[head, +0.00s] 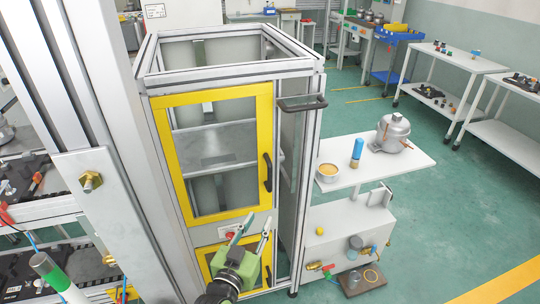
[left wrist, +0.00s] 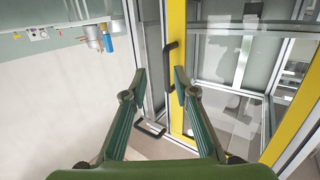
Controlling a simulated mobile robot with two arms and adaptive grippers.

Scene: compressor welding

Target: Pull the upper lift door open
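The upper lift door (head: 180,170) is a yellow-framed clear panel on the front of a tall aluminium-framed cabinet; it looks shut. Its black bar handle (head: 267,172) is on the right side of the yellow frame. My left gripper (head: 257,217) is open and empty, in front of the cabinet and below that handle in the head view. In the left wrist view, the handle (left wrist: 169,55) shows beyond the open fingertips, nearer the right finger. The gap between finger and handle cannot be judged. My right gripper is not in view.
A lower yellow-framed door (head: 205,262) is below, partly hidden by my left gripper. Another dark handle (head: 302,103) sticks out at the cabinet's upper right.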

